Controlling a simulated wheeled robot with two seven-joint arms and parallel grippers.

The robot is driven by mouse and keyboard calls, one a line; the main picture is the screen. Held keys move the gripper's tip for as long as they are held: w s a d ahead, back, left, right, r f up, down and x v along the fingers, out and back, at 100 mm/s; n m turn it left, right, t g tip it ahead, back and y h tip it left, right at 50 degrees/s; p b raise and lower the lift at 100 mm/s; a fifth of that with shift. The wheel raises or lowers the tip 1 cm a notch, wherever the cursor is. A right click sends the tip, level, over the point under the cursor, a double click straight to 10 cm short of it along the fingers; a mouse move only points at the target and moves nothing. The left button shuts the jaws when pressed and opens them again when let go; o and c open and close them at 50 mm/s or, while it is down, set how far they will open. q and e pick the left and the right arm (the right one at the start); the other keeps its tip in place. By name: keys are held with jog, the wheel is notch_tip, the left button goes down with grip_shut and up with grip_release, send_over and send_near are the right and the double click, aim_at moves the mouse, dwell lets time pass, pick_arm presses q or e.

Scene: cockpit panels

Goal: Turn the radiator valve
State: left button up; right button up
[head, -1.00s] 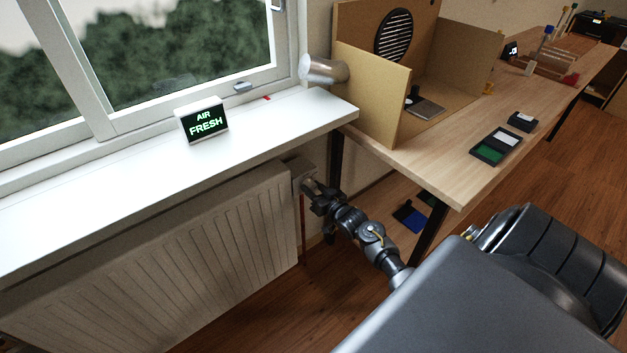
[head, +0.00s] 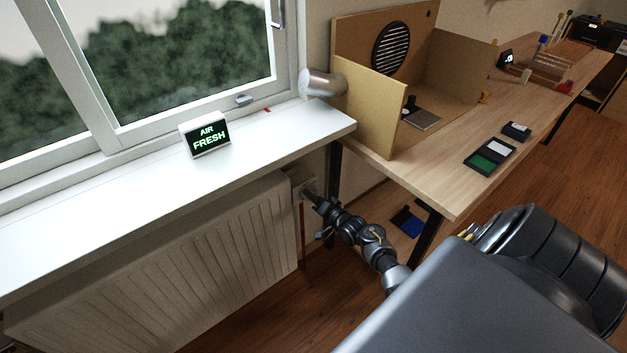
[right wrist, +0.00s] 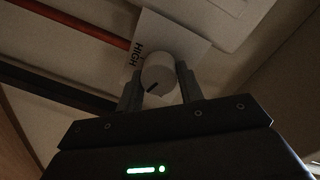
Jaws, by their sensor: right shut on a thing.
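The radiator (head: 170,265) hangs under the white windowsill. Its valve is a pale round knob (right wrist: 158,74) with a dark pointer mark, in front of a white plate (right wrist: 180,45) lettered HIGH. My right gripper (right wrist: 158,86) is shut on the knob, one finger on each side of it. The pointer mark points to the lower left in the right wrist view. In the head view my right gripper (head: 311,196) is at the radiator's right end and hides most of the valve. My left gripper is not in view.
A display (head: 205,134) reading AIR FRESH stands on the windowsill (head: 100,198). A wooden table (head: 440,185) with a panel box stands right of the radiator, its dark leg (head: 334,175) close behind my right arm. A red pipe (right wrist: 75,22) runs near the valve.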

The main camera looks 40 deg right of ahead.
dwell(0.5)
jog(key=o, duration=1)
jog(key=s+p, duration=0.1)
jog(key=s, duration=0.9)
jog(key=shift+s+r, duration=0.3)
jog(key=shift+s, duration=0.1)
